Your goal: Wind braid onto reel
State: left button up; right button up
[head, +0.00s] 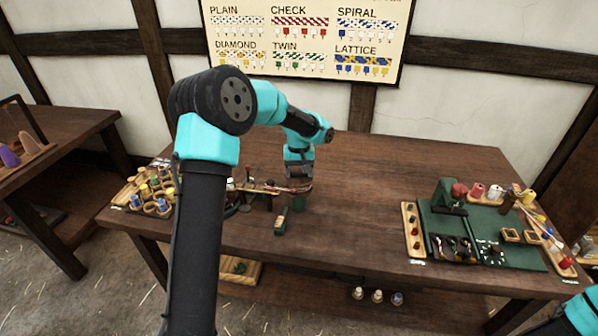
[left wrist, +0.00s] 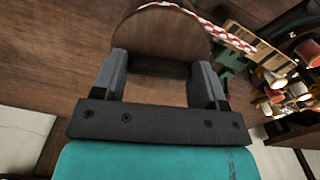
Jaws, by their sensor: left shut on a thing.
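My left gripper (head: 299,183) is low over the front middle of the table. In the left wrist view its two fingers (left wrist: 160,72) stand apart on either side of the round brown wooden reel (left wrist: 160,50), and it is shut on the reel. The red-and-white braid (left wrist: 215,29) curves along the reel's rim and runs off to the right in that view. In the head view the reel is small and mostly hidden by the gripper. My right gripper is out of view; only a piece of my right arm shows at the lower right corner.
A wooden rack of bobbins (head: 150,190) stands at the table's left end. A green mat (head: 470,232) with spools and small trays lies at the right. The middle right of the table is clear.

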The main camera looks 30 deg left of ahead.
pick_arm(q)
jog(key=shift+n, duration=1.6)
jog(key=o, duration=0.9)
jog(key=shift+o, duration=0.2)
jog(key=shift+r, duration=0.1)
notch_tip(320, 180, up, 17)
jog(key=shift+r, duration=0.15)
